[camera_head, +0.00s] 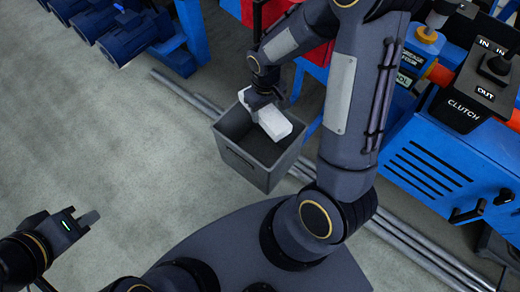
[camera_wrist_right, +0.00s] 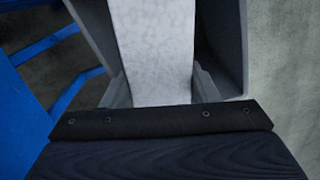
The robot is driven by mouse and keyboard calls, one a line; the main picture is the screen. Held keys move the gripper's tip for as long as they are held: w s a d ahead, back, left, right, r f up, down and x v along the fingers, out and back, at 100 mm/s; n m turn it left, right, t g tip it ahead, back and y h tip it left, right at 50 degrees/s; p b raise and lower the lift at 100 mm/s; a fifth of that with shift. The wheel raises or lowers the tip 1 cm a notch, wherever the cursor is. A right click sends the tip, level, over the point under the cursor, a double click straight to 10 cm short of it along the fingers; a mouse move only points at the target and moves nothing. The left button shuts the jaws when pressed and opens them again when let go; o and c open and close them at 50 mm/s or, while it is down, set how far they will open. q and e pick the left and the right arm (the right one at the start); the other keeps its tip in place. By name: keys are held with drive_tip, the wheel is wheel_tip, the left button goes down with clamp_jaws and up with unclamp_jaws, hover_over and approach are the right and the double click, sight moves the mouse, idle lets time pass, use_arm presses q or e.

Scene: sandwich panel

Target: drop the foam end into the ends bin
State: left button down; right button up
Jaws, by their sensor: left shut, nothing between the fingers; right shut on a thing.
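The foam end (camera_head: 273,122) is a white block held in my right gripper (camera_head: 262,101). In the head view it hangs over the open mouth of the grey ends bin (camera_head: 243,164). In the right wrist view the pale foam end (camera_wrist_right: 157,50) runs between the two fingers, with the dark bin (camera_wrist_right: 225,40) around and beyond it. Whether the foam touches the bin rim cannot be told. My left gripper (camera_head: 88,220) is shut and empty over the floor at the lower left, well apart from the bin.
A blue machine with a clutch panel (camera_head: 467,107) stands at the right. Red (camera_head: 312,52) and blue (camera_head: 196,32) machine parts stand behind the bin. Long grey rails (camera_head: 412,240) lie on the floor. The concrete floor (camera_head: 110,130) left of the bin is clear.

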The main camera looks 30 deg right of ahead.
drive_tip(key=shift+f, duration=0.15)
drive_tip(key=o, duration=1.1)
drive_tip(key=shift+c, duration=0.2)
wheel_tip(320, 180, up, 7)
drive_tip(key=shift+r+p, duration=0.1)
drive_tip(key=shift+p, duration=1.15)
drive_tip(key=shift+r, duration=0.35)
